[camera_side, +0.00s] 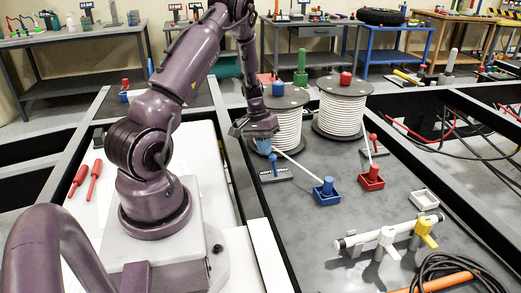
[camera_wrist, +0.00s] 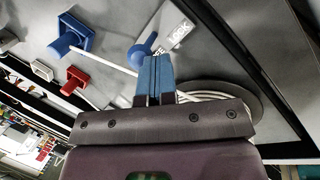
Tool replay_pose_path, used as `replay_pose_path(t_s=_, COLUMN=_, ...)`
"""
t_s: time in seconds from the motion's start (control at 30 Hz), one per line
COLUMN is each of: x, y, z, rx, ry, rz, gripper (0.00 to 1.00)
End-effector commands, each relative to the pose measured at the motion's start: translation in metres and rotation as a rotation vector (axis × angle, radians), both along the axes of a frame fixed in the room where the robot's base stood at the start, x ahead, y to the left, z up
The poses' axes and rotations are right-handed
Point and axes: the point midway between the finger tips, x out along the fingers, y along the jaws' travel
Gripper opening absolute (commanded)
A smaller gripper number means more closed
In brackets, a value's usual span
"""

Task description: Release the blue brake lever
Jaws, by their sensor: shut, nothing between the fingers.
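My gripper (camera_side: 264,147) is shut and empty, close above and left of the lever. Its blue fingers (camera_wrist: 155,68) are pressed together and overlap part of the lever in the wrist view. I cannot tell whether they touch it.
Two white-wound drums (camera_side: 341,108) stand behind. White cables run to a blue box (camera_side: 327,198) and a red box (camera_side: 371,183). A red lever (camera_side: 374,140) stands by the right drum. An empty white box (camera_side: 424,200) and a yellow-handled valve pipe (camera_side: 427,232) are at right.

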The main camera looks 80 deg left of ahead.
Motion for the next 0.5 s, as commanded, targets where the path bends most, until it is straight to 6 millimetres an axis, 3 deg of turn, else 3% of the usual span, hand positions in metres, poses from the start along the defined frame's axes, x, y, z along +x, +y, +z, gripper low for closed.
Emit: replay_pose_path(t_s=0.5, x=0.038, y=0.000, z=0.004, rx=0.000, ry=-0.001, rz=-0.002, gripper=0.00)
